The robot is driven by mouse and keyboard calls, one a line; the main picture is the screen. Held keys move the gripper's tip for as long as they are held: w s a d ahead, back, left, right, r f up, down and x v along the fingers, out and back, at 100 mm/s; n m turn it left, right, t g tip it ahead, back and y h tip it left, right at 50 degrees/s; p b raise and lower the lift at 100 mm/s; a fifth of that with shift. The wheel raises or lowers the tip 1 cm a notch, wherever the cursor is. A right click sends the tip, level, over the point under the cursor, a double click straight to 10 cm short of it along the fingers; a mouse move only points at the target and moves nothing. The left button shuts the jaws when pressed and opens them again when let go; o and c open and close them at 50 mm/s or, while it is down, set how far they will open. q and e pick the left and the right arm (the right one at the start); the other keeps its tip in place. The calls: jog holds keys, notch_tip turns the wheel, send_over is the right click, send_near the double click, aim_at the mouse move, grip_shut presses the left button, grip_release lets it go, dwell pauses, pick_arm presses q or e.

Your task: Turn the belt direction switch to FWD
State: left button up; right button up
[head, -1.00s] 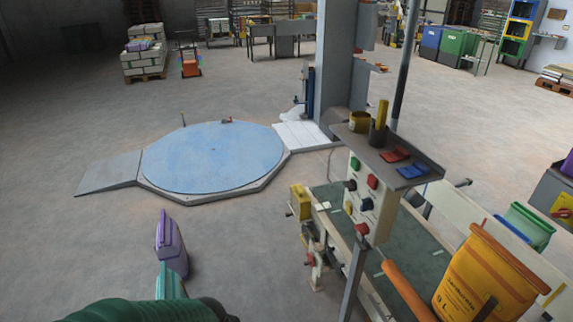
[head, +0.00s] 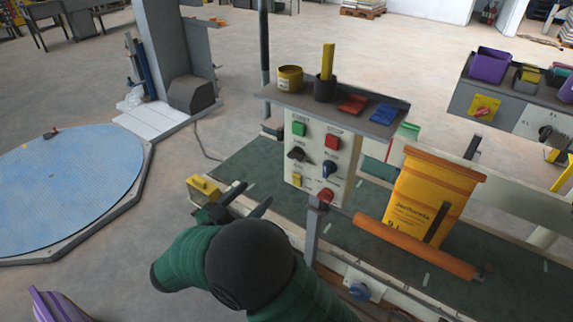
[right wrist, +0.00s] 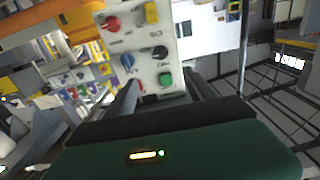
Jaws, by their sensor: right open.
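The white control panel (head: 319,158) stands on a post at the conveyor. It carries a green button (head: 298,129), a red button (head: 332,142), a black knob (head: 296,154), a blue knob (head: 330,169), a yellow button (head: 296,180) and a red knob (head: 326,195). The labels are too small to read, so I cannot tell which knob is the belt direction switch. My right gripper (head: 249,199) is open and empty, left of and below the panel. In the right wrist view the panel appears upside down, beyond the open fingers (right wrist: 165,95). My left gripper is out of view.
A grey shelf (head: 340,108) above the panel holds cups and red and blue items. An orange sack (head: 425,195) and an orange roller (head: 410,245) are to the right. A yellow box (head: 203,187) is beside my right gripper. A blue turntable (head: 70,180) lies left.

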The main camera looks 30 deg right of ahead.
send_near(293, 159)
jog(key=x, duration=0.7)
jog(key=shift+w+d, duration=0.4)
jog(key=shift+d, duration=0.35)
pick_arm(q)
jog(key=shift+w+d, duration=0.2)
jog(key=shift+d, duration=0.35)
pick_arm(e)
jog(key=shift+d, duration=0.1)
